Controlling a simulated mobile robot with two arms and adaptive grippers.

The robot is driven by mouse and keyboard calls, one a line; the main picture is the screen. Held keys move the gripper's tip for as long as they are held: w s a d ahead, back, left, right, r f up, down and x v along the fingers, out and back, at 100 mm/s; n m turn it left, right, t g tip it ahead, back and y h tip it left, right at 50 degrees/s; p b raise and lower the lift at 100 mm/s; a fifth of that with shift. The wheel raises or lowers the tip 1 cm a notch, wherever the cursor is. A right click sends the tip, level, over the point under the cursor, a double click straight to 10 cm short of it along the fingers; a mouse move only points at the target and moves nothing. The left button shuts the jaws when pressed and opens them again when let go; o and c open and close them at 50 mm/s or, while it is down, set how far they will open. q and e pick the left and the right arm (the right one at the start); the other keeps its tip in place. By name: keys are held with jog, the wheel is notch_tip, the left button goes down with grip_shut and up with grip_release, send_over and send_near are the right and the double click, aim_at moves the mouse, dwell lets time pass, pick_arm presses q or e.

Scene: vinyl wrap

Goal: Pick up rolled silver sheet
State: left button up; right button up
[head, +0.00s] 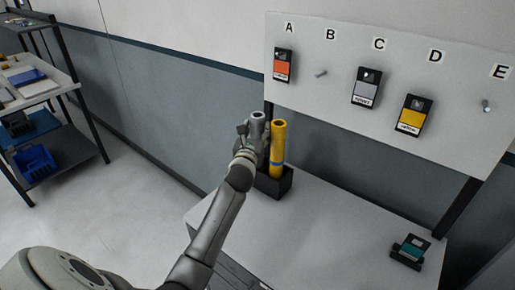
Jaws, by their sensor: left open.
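A rolled silver sheet (258,126) stands upright beside a yellow roll (278,148) in the head view. Its open round top shows, and its lower part is hidden behind my left gripper and arm. My left gripper (246,138) is open and right at the silver roll, on its left side in the picture. I cannot tell whether the fingers touch it. The black holder (285,184) stands below the rolls on the white table. My right gripper is not in view.
A white board (335,92) with letters A to E carries orange (283,66), silver (366,88) and yellow (413,115) sample cards. A teal item (411,249) sits at the table's right. The table's middle (335,230) is clear. A shelf with a blue bin (35,163) stands far left.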

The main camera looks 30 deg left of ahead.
pick_arm(q)
jog(key=shift+x, duration=1)
jog(key=shift+w+f, duration=0.1)
jog(key=shift+w, duration=0.15)
jog(key=shift+s, duration=0.1)
jog(key=c, duration=1)
jog(key=shift+c, duration=0.2)
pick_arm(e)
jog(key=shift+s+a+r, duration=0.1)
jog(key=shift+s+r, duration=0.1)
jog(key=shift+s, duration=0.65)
